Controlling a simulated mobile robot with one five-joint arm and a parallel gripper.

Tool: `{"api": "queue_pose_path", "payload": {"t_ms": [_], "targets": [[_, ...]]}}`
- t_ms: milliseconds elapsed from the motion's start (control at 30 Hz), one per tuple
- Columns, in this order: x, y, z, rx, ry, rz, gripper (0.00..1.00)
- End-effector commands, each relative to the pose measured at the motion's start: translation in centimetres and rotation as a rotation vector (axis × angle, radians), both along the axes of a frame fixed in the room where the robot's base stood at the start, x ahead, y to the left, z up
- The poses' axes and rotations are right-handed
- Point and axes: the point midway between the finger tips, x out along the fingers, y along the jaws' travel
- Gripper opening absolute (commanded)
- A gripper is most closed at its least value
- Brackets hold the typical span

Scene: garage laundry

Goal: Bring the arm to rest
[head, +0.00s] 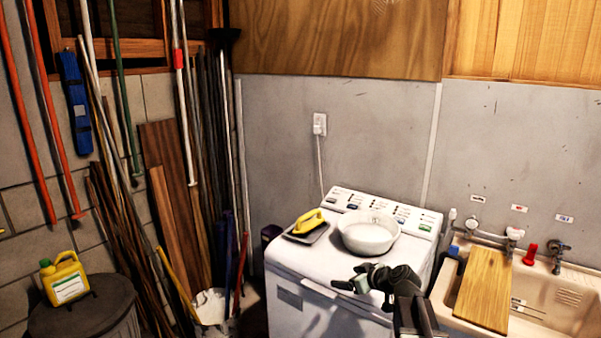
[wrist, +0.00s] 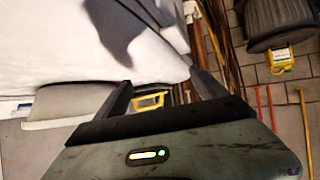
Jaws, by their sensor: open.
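My gripper (head: 352,284) is in front of and above the front part of the white washing machine (head: 290,268) in the head view. It points left and holds nothing. In the wrist view my gripper (wrist: 158,90) shows its two fingers spread apart, with the machine's white surface (wrist: 50,50) beyond them. On the machine's top stand a white bowl (head: 369,236) and, to its left, a grey tray with a yellow-handled tool (head: 308,222). My gripper appears apart from both.
A sink (head: 560,300) with a wooden board (head: 484,290) across it stands to the right. At left, a yellow jug (head: 65,280) stands on a dark lidded bin (head: 85,310). Long poles and planks (head: 180,190) lean in the corner, beside a white bucket (head: 211,305).

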Motion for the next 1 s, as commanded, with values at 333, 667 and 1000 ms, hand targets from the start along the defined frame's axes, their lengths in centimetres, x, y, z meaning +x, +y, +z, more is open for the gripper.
{"api": "queue_pose_path", "payload": {"t_ms": [333, 667, 1000], "targets": [[-20.2, 1.6, -11.1, -0.289, 0.820, -0.287, 0.82], [-23.2, -0.6, -11.4, -0.253, 1.000, -0.599, 0.82], [-23.2, -0.6, -11.4, -0.252, 0.999, -0.598, 0.82]]}}
